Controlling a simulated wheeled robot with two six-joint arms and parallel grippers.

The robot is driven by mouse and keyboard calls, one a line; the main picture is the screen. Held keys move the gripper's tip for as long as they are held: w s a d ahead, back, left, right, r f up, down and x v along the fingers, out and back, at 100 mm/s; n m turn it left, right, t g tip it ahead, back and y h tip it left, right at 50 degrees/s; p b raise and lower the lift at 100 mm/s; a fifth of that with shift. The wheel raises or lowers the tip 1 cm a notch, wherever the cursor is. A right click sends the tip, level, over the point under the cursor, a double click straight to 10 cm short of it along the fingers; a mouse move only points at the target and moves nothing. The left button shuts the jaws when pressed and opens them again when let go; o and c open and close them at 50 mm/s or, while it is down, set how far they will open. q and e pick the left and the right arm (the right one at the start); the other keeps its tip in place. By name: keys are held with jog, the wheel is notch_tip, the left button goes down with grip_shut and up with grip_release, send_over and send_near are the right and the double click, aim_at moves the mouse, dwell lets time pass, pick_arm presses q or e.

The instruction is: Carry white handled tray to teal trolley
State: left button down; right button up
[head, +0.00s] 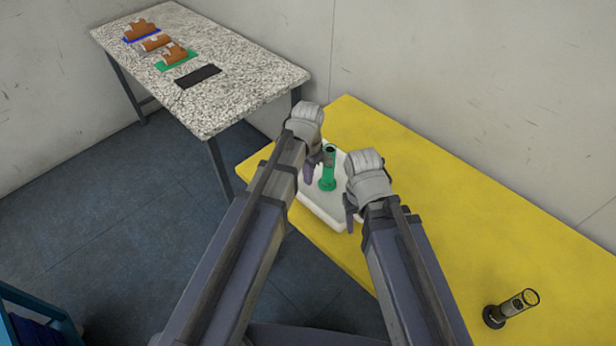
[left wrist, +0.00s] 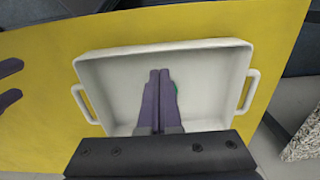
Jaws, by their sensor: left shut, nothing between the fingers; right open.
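The white handled tray (head: 322,212) lies on the yellow table, partly hidden by my arms in the head view. My right gripper (head: 350,212) is open beside the tray's right side.
A blue frame (head: 38,305) shows at the lower left corner. A dark cylinder (head: 510,307) stands on the yellow table (head: 450,230) at right. A speckled table (head: 235,95) at the back left holds brown items and a black mat (head: 198,76). Dark floor lies between.

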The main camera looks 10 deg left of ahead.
aim_at(307, 192)
pick_arm(q)
notch_tip(307, 192, down, 8)
jog(key=b, duration=0.6)
jog(key=shift+r+b, duration=0.15)
jog(key=shift+b, duration=0.25)
pick_arm(e)
notch_tip(307, 192, down, 8)
jog(key=shift+r, duration=0.2)
pick_arm(q)
jog(key=shift+a, duration=0.1)
pick_arm(e)
jog(key=shift+s, duration=0.1)
